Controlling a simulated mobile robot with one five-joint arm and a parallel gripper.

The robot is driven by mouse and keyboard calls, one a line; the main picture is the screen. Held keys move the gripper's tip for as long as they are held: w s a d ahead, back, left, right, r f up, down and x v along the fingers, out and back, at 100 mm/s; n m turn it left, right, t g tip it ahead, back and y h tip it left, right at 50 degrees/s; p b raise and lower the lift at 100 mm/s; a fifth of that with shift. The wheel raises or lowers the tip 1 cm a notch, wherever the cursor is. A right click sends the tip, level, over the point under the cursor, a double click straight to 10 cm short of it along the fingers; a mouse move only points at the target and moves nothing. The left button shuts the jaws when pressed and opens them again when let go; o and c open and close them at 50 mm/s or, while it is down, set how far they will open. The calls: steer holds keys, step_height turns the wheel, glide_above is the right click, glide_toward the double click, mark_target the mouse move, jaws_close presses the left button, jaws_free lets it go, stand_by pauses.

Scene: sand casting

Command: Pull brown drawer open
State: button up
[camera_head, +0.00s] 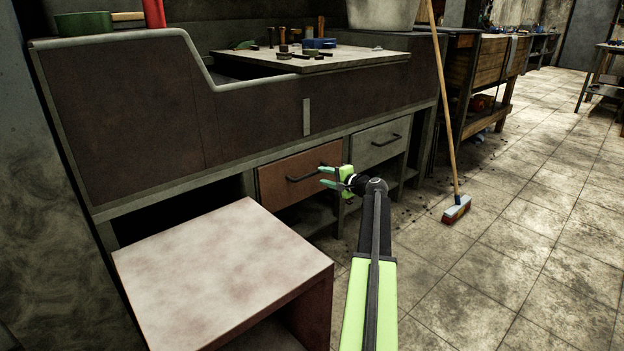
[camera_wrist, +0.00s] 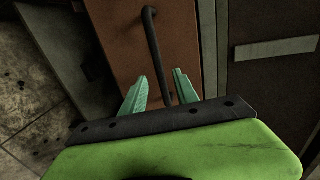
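The brown drawer (camera_head: 273,185) is under the workbench and looks shut, its front in line with the grey drawer beside it. Its dark bar handle (camera_head: 303,178) runs across the front. My gripper (camera_head: 323,177) is at the right end of this handle. In the wrist view, the brown drawer front (camera_wrist: 113,38) fills the middle, and the handle (camera_wrist: 154,45) runs down between the two green fingers of my gripper (camera_wrist: 158,84). The fingers are apart, one on each side of the handle's line. I cannot tell whether they touch it.
A grey drawer (camera_head: 377,145) is to the right of the brown one. A low pale-topped table (camera_head: 215,270) stands in front at the left. A broom (camera_head: 456,208) leans against the bench on the right. The tiled floor (camera_head: 510,260) at the right is clear.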

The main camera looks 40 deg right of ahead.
mark_target(315, 173)
steer(key=b+x, duration=0.1)
steer(key=x, duration=0.5)
steer(key=shift+w+d+f, duration=0.1)
steer(key=shift+w, duration=0.2)
jaws_close()
stand_by(1.0)
